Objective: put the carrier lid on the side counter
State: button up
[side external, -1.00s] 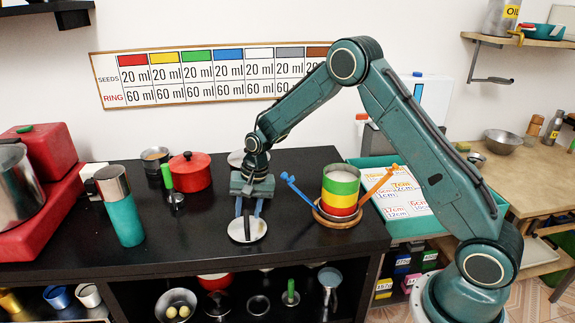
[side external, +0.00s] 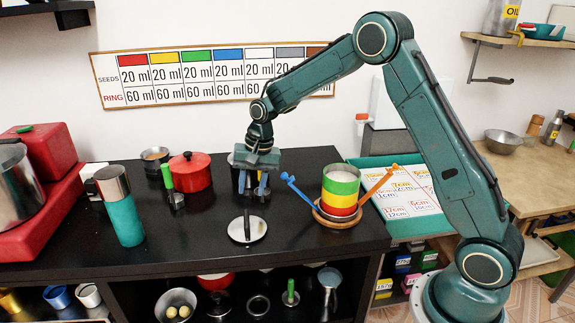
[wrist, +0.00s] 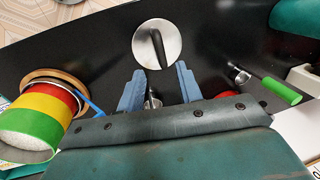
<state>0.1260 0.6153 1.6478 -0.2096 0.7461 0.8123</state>
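The carrier lid (side external: 247,230), a round silver disc with an upright dark handle, lies flat on the black counter (side external: 180,245) near its front edge. It also shows in the wrist view (wrist: 150,48), ahead of my fingertips. My gripper (side external: 253,190) is raised above and behind the lid, clear of its handle. In the wrist view my gripper's (wrist: 158,72) two blue fingers are spread apart with nothing held between them.
A carrier with blue and orange arms (side external: 338,220) holds stacked green, yellow and red rings (side external: 341,190) to the right. A red pot (side external: 190,172), a green-handled tool (side external: 168,178) and a teal flask (side external: 122,215) stand left. A wooden counter (side external: 520,175) is at the far right.

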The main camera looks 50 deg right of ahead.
jog(key=s+a+r+n+t+h, duration=0.15)
jog(key=s+r+n, duration=0.35)
jog(key=s+r, duration=1.05)
jog(key=s+r+n+t, duration=0.2)
jog(key=s+n, duration=0.2)
jog(key=s, duration=1.4)
jog(key=shift+s+a, duration=0.3)
jog(key=shift+a, duration=0.05)
